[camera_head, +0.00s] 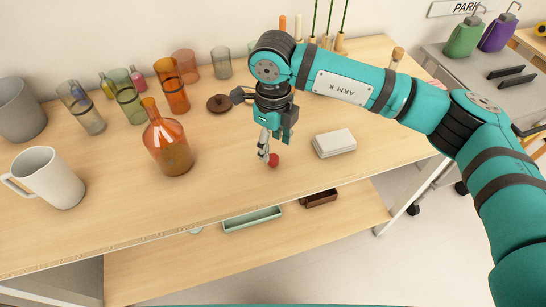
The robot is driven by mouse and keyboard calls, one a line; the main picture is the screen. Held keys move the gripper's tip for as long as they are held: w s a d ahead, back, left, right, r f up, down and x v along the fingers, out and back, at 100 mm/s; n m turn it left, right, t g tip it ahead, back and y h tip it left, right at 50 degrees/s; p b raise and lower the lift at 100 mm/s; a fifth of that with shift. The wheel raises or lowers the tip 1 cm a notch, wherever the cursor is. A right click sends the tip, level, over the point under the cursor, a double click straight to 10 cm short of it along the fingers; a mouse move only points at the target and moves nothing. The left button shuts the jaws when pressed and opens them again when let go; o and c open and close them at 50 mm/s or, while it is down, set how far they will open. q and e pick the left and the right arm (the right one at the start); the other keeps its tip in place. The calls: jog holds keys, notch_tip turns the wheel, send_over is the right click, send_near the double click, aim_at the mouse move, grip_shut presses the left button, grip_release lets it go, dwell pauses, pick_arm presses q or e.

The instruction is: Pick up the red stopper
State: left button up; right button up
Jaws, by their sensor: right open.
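A small round red stopper (273,160) lies on the wooden shelf top near its front edge. My right gripper (267,156) points down right at the stopper, with its fingers at the stopper's left side. The fingers partly overlap in this view, and I cannot tell whether they touch the stopper. The right gripper is open. My left gripper is not in view.
An orange bottle (168,146) and a white mug (56,178) stand to the left. A white box (334,143) lies to the right of the stopper. Coloured glasses (171,85) stand behind. A dark brown lid (219,103) lies behind the gripper. The front strip is clear.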

aim_at(273, 157)
jog(key=f, duration=0.1)
jog(key=f+p, duration=0.1)
jog(key=f, duration=0.2)
jog(key=shift+s+a+f, duration=0.1)
jog(key=shift+s+f, duration=0.15)
jog(key=shift+s, duration=0.05)
jog(key=shift+f, duration=0.3)
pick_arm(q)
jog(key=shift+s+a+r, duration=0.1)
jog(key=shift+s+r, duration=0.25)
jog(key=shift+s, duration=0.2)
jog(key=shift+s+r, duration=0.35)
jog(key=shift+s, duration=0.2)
pick_arm(e)
jog(key=shift+c, duration=0.4)
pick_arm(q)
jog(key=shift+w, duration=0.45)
pick_arm(e)
jog(key=c, duration=0.7)
jog(key=shift+r, duration=0.1)
jog(key=shift+c, duration=0.6)
